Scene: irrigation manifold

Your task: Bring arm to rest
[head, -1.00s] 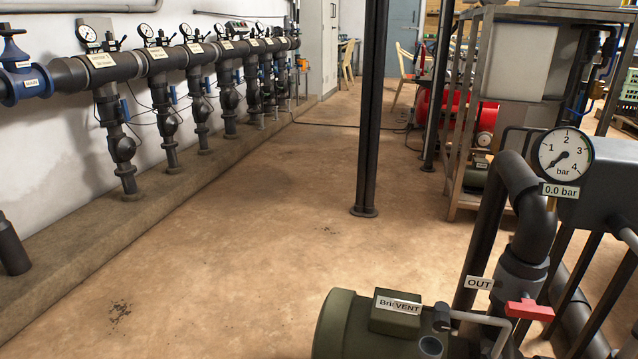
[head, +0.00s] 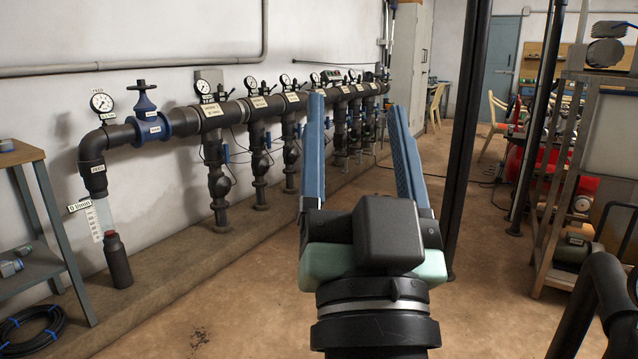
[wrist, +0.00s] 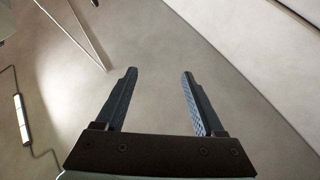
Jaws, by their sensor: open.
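My gripper (head: 355,105) stands in the middle of the head view, its two blue fingers pointing up and spread apart. It is open, with nothing between the fingers. In the wrist view my gripper (wrist: 158,75) also shows open and empty, with only a plain pale surface beyond it. In the head view the fingers stand in front of part of the manifold pipe (head: 235,112) and hide some of it. I cannot tell from the frames how far the fingers are from it; no contact shows.
A blue valve (head: 149,118) and a feed gauge (head: 102,102) are on the left pipe end. A bench (head: 45,225) stands at far left, a black post (head: 466,140) right of my gripper.

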